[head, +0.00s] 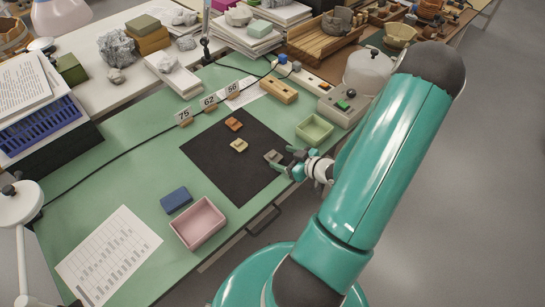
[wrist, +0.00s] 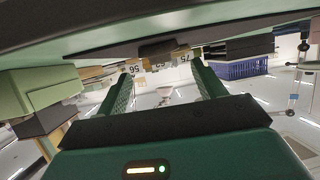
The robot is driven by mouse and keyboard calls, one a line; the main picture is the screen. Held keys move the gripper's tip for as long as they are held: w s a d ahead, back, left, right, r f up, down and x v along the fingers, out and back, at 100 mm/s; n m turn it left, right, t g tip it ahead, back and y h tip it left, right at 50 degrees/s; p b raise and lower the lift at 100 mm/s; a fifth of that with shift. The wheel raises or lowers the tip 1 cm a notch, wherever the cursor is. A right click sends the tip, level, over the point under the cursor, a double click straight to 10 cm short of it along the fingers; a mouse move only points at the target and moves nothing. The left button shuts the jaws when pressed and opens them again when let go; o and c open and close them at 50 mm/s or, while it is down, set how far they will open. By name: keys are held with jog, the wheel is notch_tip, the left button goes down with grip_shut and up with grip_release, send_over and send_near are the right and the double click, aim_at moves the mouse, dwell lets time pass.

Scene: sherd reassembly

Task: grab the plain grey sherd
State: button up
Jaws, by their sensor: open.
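The plain grey sherd (head: 273,157) lies on the dark mat (head: 222,165), near the mat's right corner in the head view. My gripper (head: 290,163) is just to the right of it, low over the table edge, with its fingers pointing toward it. In the wrist view my gripper (wrist: 162,76) is open, with nothing between the two green fingers. That view is upside down. A dark grey-brown lump (wrist: 157,48) beyond the fingertips looks like the grey sherd. An orange sherd (head: 233,124) and a yellowish sherd (head: 239,146) lie farther along the mat.
A pale green tray (head: 314,128) stands close beyond my gripper. A pink tray (head: 198,223) and a blue block (head: 176,200) are at the near left. Number cards (head: 209,101) and a wooden block (head: 278,90) stand behind the mat. The mat around the sherds is clear.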

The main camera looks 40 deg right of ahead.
aim_at(275, 155)
jog(key=x, duration=0.5)
jog(key=shift+w+f, duration=0.15)
jog(key=c, duration=1)
